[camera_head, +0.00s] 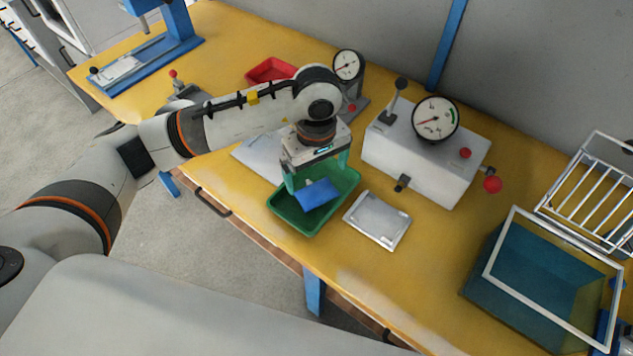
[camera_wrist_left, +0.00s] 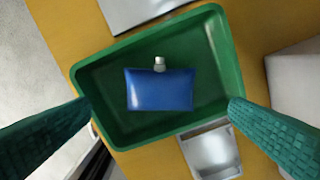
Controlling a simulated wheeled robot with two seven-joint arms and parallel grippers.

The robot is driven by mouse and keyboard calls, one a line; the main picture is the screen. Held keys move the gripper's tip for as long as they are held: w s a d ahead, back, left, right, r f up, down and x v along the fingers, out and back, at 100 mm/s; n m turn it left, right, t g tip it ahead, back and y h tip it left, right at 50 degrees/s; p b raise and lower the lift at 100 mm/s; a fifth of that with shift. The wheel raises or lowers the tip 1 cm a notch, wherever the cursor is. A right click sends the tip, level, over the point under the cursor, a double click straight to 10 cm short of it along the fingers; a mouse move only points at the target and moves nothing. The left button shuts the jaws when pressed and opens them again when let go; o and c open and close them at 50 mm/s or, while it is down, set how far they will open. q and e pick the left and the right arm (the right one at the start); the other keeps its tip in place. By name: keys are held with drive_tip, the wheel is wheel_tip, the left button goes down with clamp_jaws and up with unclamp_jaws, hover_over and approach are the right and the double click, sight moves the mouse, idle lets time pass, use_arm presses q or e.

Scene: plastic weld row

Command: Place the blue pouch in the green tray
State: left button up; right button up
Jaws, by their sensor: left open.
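The blue pouch (camera_head: 317,194), with a pale spout, lies inside the green tray (camera_head: 317,226) on the yellow bench. In the left wrist view the pouch (camera_wrist_left: 160,90) lies on the tray floor, apart from the walls of the tray (camera_wrist_left: 222,50). My left gripper (camera_head: 318,176) is directly above the tray, pointing down, with its green fingers spread wide. In the left wrist view the fingers of my left gripper (camera_wrist_left: 160,115) are apart on both sides, with nothing between them. My right gripper is not in view.
A silver plate (camera_head: 377,220) lies just right of the tray, and a grey sheet (camera_head: 258,150) lies behind it. A gauge box (camera_head: 425,160) and a red tray (camera_head: 270,70) stand farther back. A teal tank (camera_head: 535,285) is at the right. Bench space between plate and tank is clear.

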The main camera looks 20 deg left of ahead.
sight(317, 190)
use_arm(q)
wheel_tip(317, 190, up, 7)
drive_tip(key=shift+b, duration=0.4)
drive_tip(key=shift+f, duration=0.15)
